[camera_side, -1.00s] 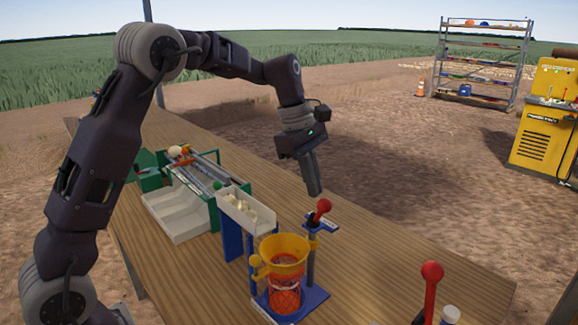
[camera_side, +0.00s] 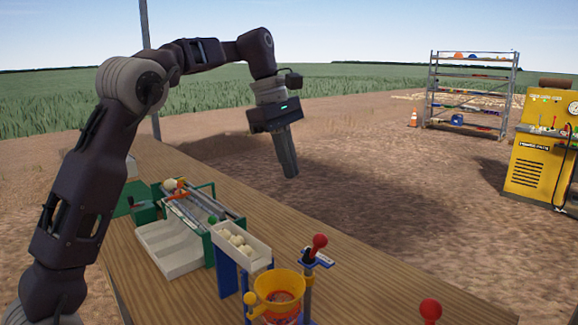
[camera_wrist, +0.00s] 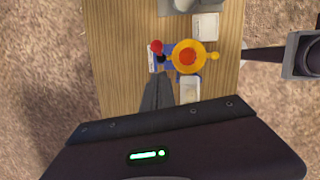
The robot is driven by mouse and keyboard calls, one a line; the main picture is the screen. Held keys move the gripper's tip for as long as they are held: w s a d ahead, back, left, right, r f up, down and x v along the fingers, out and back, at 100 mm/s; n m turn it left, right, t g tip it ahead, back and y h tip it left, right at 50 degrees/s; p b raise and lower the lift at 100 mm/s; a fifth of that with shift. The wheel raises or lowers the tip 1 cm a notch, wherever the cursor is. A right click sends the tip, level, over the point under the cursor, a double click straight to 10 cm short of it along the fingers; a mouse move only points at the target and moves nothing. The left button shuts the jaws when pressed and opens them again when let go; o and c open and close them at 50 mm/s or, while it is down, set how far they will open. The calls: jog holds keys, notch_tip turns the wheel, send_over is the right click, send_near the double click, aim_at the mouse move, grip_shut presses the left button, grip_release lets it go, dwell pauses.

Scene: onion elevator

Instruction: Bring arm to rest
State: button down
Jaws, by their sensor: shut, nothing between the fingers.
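My gripper (camera_side: 290,174) hangs in the air above the far edge of the wooden table in the side view, its fingers pointing down and closed together with nothing between them. In the wrist view the shut fingers (camera_wrist: 157,78) point toward the red-knobbed lever (camera_wrist: 156,47), which is well below. The lever's red knob (camera_side: 319,241) stands on the table beside a yellow funnel (camera_side: 279,289) over a red net. A tilted white tray with pale onions (camera_side: 240,246) stands on blue legs next to the funnel.
A green-framed conveyor (camera_side: 190,206) with a white chute (camera_side: 173,246) stands on the table (camera_side: 398,274). Another red knob (camera_side: 431,309) is at the bottom right. A yellow machine (camera_side: 538,170) and a shelf rack (camera_side: 470,92) stand on the ground beyond. The air around my gripper is clear.

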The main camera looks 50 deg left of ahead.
jog(key=s+d+r+m+t, duration=0.1)
jog(key=s+d+m, duration=0.1)
jog(key=s+m, duration=0.35)
jog(key=s+d+r+m+t, duration=0.1)
jog(key=s+d+m, duration=0.2)
jog(key=s, duration=0.5)
jog(key=s+d+f+m+t+y, duration=0.1)
jog(key=s+f+m, duration=0.4)
jog(key=s, duration=0.3)
jog(key=s+d+f+m+t+y, duration=0.1)
jog(key=s+f+m, duration=0.4)
jog(key=s, duration=0.3)
jog(key=shift+s+m+y, duration=0.3)
jog(key=shift+m, duration=0.35)
